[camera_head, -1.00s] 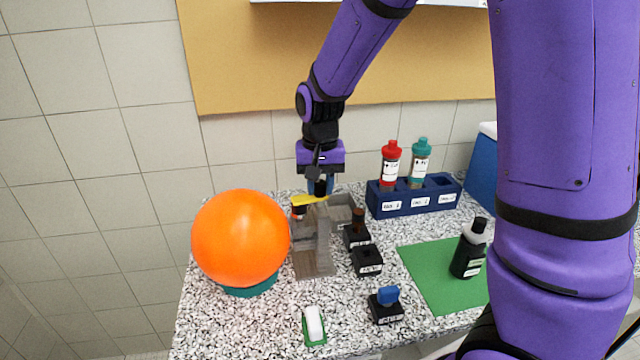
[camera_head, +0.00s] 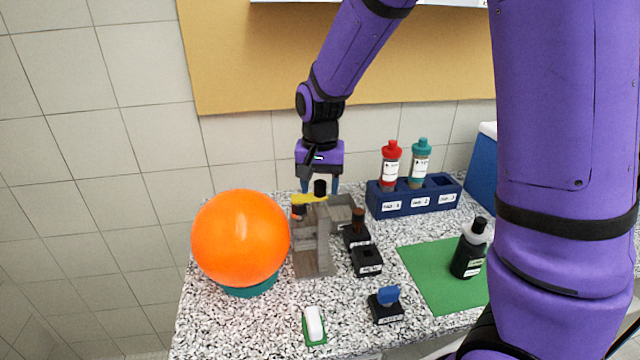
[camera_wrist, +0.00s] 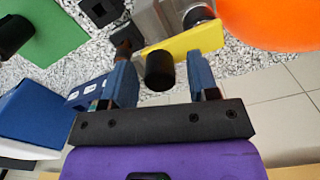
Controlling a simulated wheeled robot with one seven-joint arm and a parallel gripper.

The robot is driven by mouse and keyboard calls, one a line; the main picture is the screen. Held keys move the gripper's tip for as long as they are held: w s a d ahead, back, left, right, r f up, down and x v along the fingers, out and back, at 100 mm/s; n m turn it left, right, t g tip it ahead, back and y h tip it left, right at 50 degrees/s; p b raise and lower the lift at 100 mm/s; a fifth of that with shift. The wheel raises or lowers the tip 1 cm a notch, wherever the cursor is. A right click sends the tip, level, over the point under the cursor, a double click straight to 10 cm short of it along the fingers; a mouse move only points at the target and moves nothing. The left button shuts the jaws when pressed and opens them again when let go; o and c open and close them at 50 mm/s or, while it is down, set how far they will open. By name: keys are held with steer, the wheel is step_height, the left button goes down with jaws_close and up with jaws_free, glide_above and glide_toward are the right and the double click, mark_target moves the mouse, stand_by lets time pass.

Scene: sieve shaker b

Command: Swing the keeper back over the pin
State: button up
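The yellow keeper (camera_head: 306,198) lies at the top back of the grey shaker stand (camera_head: 312,258). Its upright black knob (camera_head: 320,187) stands at its right part. In the wrist view the keeper (camera_wrist: 198,42) runs beside the grey body, and a dark round end (camera_wrist: 198,16), perhaps the pin, shows at its edge. I cannot tell whether the keeper covers it. My gripper (camera_head: 320,186) is at the knob. In the wrist view its two blue fingers (camera_wrist: 163,78) are spread on either side of the black knob (camera_wrist: 159,70), with a gap on each side.
A large orange ball (camera_head: 240,238) stands close left of the stand. Small black blocks (camera_head: 367,262) stand right of it. A blue rack (camera_head: 413,197) with red-capped and teal-capped bottles is behind right. A green mat (camera_head: 440,275) bears a dark bottle (camera_head: 468,250). The front counter is fairly open.

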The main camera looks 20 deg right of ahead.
mark_target(321, 182)
step_height(321, 182, up, 11)
stand_by(0.8)
steer(key=shift+f, duration=0.1)
steer(key=s+d+r+n+t, duration=0.1)
steer(key=s+d+r, duration=0.1)
steer(key=s, duration=0.6)
steer(key=s+d+r+n+t, duration=0.2)
steer(key=s, duration=0.6)
steer(key=s+d+r+n+t, duration=0.2)
steer(key=s, duration=0.5)
steer(key=shift+s+d+r, duration=0.35)
steer(key=shift+s+r, duration=0.05)
